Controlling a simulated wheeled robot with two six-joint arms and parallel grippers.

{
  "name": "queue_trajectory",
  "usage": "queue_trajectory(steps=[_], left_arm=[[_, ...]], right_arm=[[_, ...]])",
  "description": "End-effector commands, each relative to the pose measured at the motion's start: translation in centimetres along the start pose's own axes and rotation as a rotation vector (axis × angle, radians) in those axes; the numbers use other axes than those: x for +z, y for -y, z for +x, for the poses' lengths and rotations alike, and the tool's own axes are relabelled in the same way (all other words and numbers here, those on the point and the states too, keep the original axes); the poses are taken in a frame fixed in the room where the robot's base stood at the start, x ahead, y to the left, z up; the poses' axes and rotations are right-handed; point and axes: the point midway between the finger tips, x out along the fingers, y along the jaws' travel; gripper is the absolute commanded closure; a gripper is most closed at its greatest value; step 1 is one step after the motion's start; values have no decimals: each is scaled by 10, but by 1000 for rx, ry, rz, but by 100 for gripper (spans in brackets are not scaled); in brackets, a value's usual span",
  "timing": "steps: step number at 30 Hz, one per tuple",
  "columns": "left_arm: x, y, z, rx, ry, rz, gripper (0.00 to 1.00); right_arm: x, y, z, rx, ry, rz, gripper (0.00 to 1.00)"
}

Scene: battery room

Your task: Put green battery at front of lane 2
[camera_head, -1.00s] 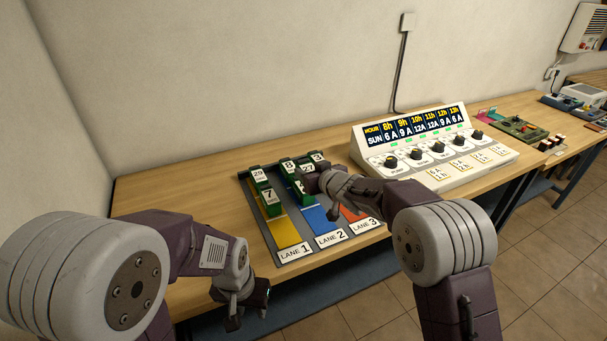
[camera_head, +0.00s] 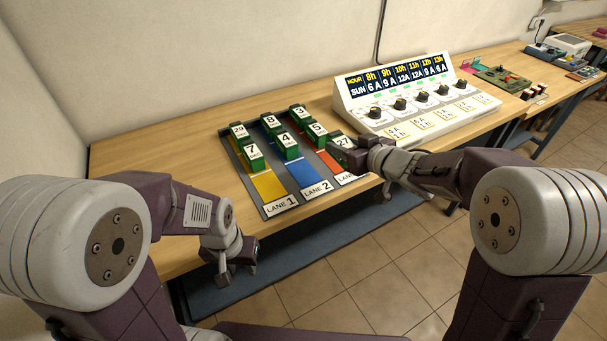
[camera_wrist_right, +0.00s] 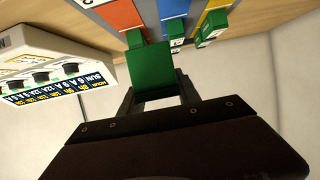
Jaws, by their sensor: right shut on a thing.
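The lane tray (camera_head: 232,146) has a yellow lane 1 (camera_head: 268,186), a blue lane 2 (camera_head: 304,174) and a red lane 3 (camera_head: 328,163). Green batteries 8 (camera_head: 271,121) and 4 (camera_head: 286,145) stand in the back part of lane 2; its front is bare blue. My right gripper (camera_head: 346,150) is shut on green battery 27 (camera_head: 342,142), at the right side of lane 3. The right wrist view shows this battery (camera_wrist_right: 150,75) between the fingers; its contact with the tray cannot be told. My left gripper (camera_head: 237,270) is open and empty before the table's front edge.
Batteries 29 (camera_head: 240,132) and 7 (camera_head: 253,157) stand in lane 1, 3 (camera_head: 301,113) and 5 (camera_head: 317,133) in lane 3. A white control console (camera_head: 420,118) stands close right of the tray. The table (camera_head: 150,150) is clear left of the tray.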

Motion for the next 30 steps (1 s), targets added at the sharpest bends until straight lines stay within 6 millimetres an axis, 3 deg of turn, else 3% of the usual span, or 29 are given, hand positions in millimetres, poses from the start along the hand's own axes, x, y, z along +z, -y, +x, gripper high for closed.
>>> queue_trajectory(steps=[5, 12, 18, 26, 30], left_arm=[[0, 0, 4, 0, 0, 0, 64], [4, 1, 38, 0, 0, 0, 64], [6, 1, 54, 0, 0, 0, 64], [6, 1, 55, 0, 0, 0, 64], [7, 1, 68, 0, 0, 0, 64]], right_arm=[[2, 0, 5, 4, -2, 2, 100], [20, 31, 67, -1, -2, 1, 100], [26, 51, 110, 2, -3, 1, 100], [26, 56, 121, 5, -3, 3, 100], [44, 56, 128, 4, -1, 4, 100]])
